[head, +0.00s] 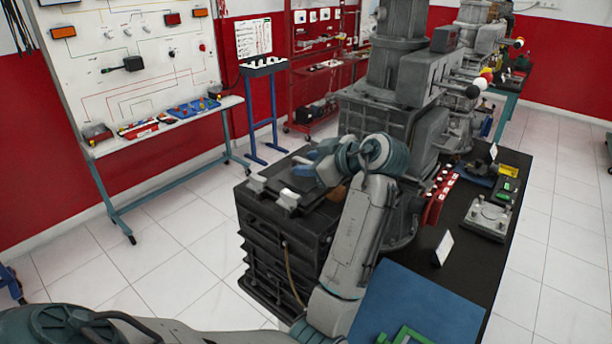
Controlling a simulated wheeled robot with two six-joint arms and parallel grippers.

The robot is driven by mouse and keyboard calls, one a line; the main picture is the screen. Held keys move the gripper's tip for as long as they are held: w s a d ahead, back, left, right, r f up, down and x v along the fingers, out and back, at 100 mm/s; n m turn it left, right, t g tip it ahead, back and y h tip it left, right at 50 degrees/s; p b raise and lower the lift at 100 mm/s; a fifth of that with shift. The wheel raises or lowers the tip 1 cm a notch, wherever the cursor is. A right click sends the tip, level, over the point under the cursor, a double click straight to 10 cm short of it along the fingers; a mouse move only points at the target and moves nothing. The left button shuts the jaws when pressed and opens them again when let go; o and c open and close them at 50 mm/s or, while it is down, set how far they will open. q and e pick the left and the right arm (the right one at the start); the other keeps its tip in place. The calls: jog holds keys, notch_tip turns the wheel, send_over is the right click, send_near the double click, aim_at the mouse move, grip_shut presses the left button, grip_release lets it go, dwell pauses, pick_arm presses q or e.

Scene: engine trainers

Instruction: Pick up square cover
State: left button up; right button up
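My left gripper (272,191) is over the near left top of a dark ribbed engine housing (290,244). Its two pale fingers are spread apart, with nothing visible between them. I cannot tell whether the fingers touch the housing. My forearm and wrist hide part of the housing's top. A squarish grey metal piece (488,219) with raised corners lies flat on the black bench to the right, well away from the gripper; it may be the square cover, but I cannot be sure. My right gripper is not in view.
A tall grey engine unit (397,78) stands behind my wrist. The black bench (470,262) also bears a red part (438,195), a white card (443,248) and a blue sheet (415,308). A whiteboard (135,50) and narrow shelf stand left. White floor lies either side.

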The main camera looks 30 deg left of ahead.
pick_arm(q)
jog(key=shift+d, duration=0.15)
jog(key=c, duration=0.3)
grip_shut()
jog(key=shift+r, duration=0.1)
